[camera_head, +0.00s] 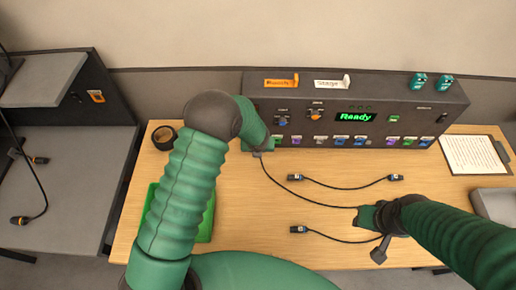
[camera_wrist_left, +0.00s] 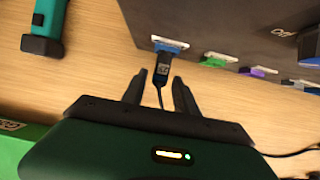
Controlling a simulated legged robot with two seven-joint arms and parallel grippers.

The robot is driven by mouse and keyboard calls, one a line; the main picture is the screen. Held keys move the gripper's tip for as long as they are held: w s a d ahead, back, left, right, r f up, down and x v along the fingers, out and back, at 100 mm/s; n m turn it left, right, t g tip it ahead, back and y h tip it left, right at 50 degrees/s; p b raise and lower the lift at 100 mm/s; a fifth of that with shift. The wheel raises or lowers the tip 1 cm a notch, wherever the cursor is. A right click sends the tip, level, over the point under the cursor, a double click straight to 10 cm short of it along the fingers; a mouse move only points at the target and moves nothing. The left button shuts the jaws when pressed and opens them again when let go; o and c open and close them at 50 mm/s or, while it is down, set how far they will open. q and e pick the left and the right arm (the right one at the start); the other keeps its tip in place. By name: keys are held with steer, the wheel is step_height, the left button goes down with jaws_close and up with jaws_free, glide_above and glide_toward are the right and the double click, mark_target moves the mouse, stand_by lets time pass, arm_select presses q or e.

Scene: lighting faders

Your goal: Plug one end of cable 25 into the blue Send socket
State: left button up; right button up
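In the left wrist view a dark cable plug (camera_wrist_left: 161,71) with a small label sits at the blue socket (camera_wrist_left: 169,46) and appears inserted. I cannot read the cable number. My left gripper (camera_wrist_left: 160,82) has its fingers apart, one on each side of the plug's cable end, with gaps visible. In the head view this gripper (camera_head: 262,150) is at the console's left end, hiding that socket. The plug's cable (camera_head: 290,190) runs right to my right gripper (camera_head: 366,222); whether its fingers hold the far end is unclear.
The console (camera_head: 390,92) shows "Ready" and has further coloured sockets. One loose cable (camera_head: 345,187) lies on the table; another (camera_head: 340,239) runs toward my right gripper. A green tray (camera_head: 205,225), black tape roll (camera_head: 163,137) and clipboard (camera_head: 475,155) are nearby.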

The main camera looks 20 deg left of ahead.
arm_select(q)
steer(key=shift+o, duration=1.1)
steer(key=p+v, duration=0.2)
steer(key=v, duration=1.4)
steer(key=shift+s+r+p, duration=0.25)
steer(key=shift+r+p, duration=0.1)
